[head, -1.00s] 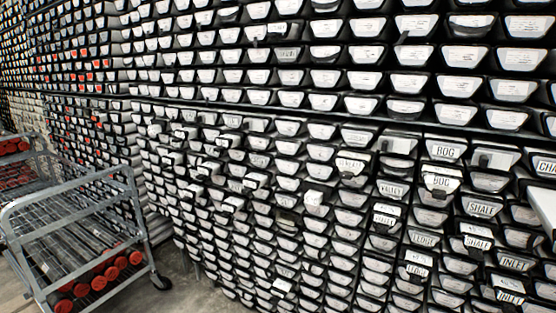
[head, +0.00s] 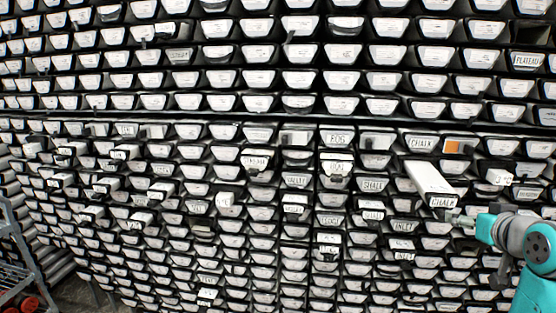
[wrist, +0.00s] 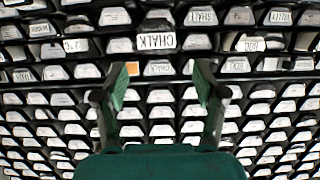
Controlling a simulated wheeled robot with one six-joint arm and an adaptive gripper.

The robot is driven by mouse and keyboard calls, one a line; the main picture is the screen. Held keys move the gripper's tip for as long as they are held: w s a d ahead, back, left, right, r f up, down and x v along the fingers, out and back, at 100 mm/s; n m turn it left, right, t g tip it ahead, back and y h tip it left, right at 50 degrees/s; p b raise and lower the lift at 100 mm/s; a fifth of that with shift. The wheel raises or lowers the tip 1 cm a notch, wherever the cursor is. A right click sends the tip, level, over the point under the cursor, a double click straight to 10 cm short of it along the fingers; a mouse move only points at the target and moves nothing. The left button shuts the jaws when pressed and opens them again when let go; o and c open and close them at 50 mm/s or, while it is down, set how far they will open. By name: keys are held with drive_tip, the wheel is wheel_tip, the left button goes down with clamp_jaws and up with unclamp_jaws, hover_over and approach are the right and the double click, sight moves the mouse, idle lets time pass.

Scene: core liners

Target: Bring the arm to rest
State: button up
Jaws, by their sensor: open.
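My teal arm (head: 535,255) is at the right edge of the head view. My gripper (head: 462,219) is at its end, just right of and below a white core liner (head: 432,180) that sticks out of the rack with a CHALK label (head: 444,202). In the wrist view my gripper (wrist: 160,83) has its two green fingers spread wide, with nothing between them. A CHALK label (wrist: 157,42) shows above and beyond the fingertips there. The fingers look apart from the liner, but the exact gap is hard to tell.
A wall of stacked labelled liners (head: 250,80) fills the head view. Several ends stick out at the left, such as one white liner (head: 160,190). An orange-marked slot (head: 456,147) is above the arm. Part of a grey cart (head: 15,270) stands at the lower left.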

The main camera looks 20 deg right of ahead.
drive_tip(key=w+a+f+t+y, duration=0.1)
drive_tip(key=a+f, duration=0.5)
drive_tip(key=f, duration=0.3)
drive_tip(key=w+a+f+y, duration=0.1)
drive_tip(key=w+a+f, duration=0.1)
drive_tip(key=a+f, duration=0.5)
drive_tip(key=s+a+f+n, duration=0.1)
drive_tip(key=s+a+f, duration=0.5)
drive_tip(key=a+f, duration=0.55)
drive_tip(key=s+a+f+n+t+y, duration=0.1)
drive_tip(key=s+a+f, duration=0.2)
drive_tip(key=s+a, duration=0.3)
drive_tip(key=s+a+f+n+y, duration=0.1)
drive_tip(key=s+a+f, duration=0.25)
drive_tip(key=s, duration=0.35)
drive_tip(key=s+a+r+n+y, duration=0.1)
drive_tip(key=s+a, duration=0.1)
drive_tip(key=s, duration=0.5)
drive_tip(key=s+a+r+n+t+y, duration=0.1)
drive_tip(key=s+a+n, duration=0.1)
drive_tip(key=s, duration=0.6)
drive_tip(key=shift+s+a+r+y, duration=0.25)
drive_tip(key=shift+a+r+y, duration=0.05)
drive_tip(key=shift+a+y, duration=0.15)
drive_tip(key=shift+c, duration=0.2)
